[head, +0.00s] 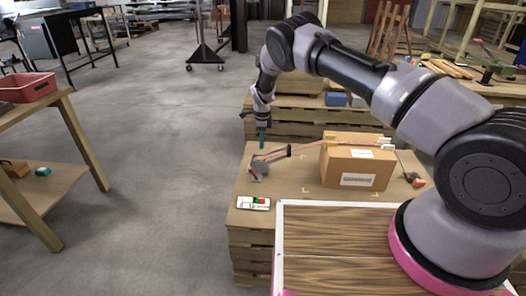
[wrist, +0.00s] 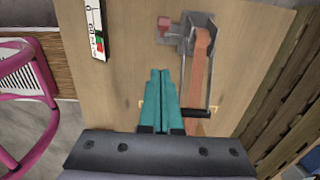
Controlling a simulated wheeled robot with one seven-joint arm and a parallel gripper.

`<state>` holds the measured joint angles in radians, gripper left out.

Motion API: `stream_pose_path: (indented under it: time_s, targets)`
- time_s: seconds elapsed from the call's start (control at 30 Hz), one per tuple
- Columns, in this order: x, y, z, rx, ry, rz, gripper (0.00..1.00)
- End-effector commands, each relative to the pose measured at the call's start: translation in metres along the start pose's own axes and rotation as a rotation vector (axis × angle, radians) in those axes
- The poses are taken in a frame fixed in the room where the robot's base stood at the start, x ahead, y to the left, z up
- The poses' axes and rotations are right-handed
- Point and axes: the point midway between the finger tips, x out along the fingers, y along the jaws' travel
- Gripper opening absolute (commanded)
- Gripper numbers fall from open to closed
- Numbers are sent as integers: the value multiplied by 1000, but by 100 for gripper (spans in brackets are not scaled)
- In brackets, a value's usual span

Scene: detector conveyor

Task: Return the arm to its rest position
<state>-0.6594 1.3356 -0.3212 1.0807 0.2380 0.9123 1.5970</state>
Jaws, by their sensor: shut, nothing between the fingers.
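My gripper (head: 262,140) hangs pointing down above the left part of a wooden crate-like table (head: 290,211). In the wrist view its two teal fingers (wrist: 162,76) are together with nothing between them. My arm reaches out from the right and bends down at the wrist. I cannot tell the exact height of the fingers above the tabletop.
A cardboard box (head: 355,165) stands right of the gripper. A small white panel with red and green marks (head: 254,203) lies at the table's front left. A wooden bench (head: 85,140) with a red bin (head: 27,88) stands far left. Open floor lies between.

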Motion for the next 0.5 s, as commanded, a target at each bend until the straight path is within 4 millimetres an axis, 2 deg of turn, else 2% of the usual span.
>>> stream_pose_path:
  time_s: [0.4, 0.5]
  targets:
    - [-5, 0, 1, 0, 1, 0, 0]
    - [-16, -4, -2, -5, -6, -5, 0]
